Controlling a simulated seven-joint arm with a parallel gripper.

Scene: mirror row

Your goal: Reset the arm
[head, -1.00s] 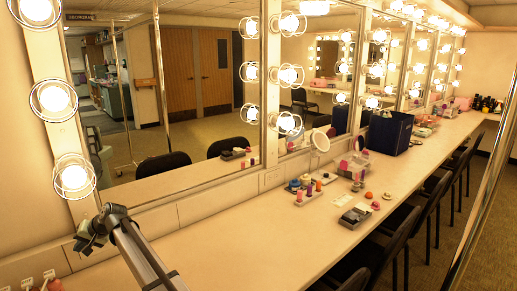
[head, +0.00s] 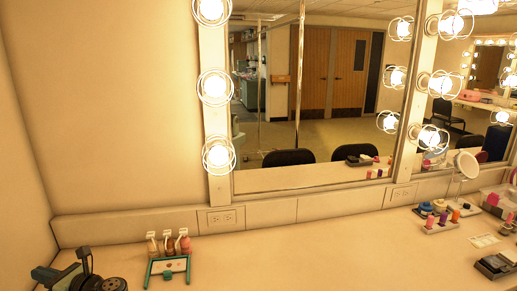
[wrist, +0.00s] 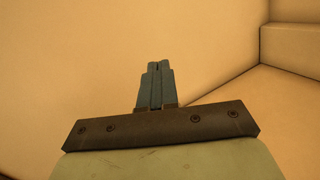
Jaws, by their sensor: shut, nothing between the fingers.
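My gripper (wrist: 154,66) shows in the wrist view with its two blue-grey fingers pressed together and nothing between them. It points at a plain cream wall (wrist: 70,60). I cannot tell the exact gap from fingertips to wall. In the head view, part of my own arm shows at the lower left corner, over the left end of the counter (head: 300,255). The fingers are not clear there.
Pump bottles (head: 169,244) stand by a teal-framed holder (head: 167,268), right of my arm. Colourful cosmetics (head: 441,219) and a round mirror (head: 467,165) stand farther right. The lit wall mirror (head: 320,90) rises behind. The middle of the counter is clear.

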